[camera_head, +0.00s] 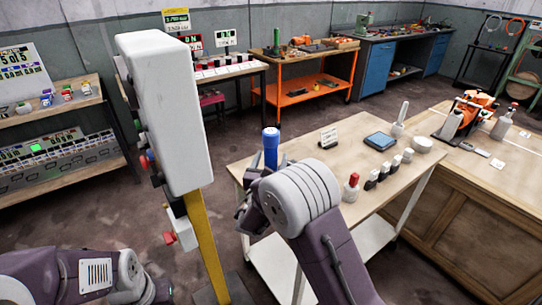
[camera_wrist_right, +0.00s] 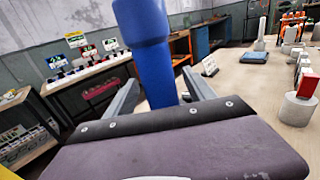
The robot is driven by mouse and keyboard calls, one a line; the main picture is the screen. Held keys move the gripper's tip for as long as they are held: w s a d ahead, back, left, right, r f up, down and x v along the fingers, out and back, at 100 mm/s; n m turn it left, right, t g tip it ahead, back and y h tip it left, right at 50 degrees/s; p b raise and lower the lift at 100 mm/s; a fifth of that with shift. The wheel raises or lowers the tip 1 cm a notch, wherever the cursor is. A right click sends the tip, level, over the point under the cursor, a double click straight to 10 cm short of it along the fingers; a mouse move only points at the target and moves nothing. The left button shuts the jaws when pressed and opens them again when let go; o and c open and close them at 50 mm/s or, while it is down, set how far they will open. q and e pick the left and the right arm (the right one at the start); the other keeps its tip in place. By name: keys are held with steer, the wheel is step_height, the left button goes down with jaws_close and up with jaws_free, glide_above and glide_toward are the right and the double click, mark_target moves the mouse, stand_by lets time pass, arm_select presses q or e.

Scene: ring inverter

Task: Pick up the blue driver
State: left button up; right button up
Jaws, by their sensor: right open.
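The blue driver (camera_head: 270,142) stands upright near the left edge of the white-framed worktable (camera_head: 330,158). In the right wrist view the blue driver (camera_wrist_right: 150,50) rises between the two grey fingers. Its top is cut off by the frame and its lower end is hidden behind my gripper. My right gripper (camera_head: 268,168) is open, with one finger on each side of the driver. Gaps show between the fingers (camera_wrist_right: 160,80) and the driver. Part of my left arm shows at the lower left in the head view; its fingers cannot be made out.
A white box on a yellow post (camera_head: 165,110) stands close to the left of my right gripper. A red-topped bottle (camera_head: 351,187), several small blocks, a blue tablet (camera_head: 380,141) and a small sign (camera_head: 328,138) stand on the worktable. A wooden bench (camera_head: 470,165) adjoins at right.

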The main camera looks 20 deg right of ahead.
steer(key=shift+s+r, duration=0.1)
jaws_close()
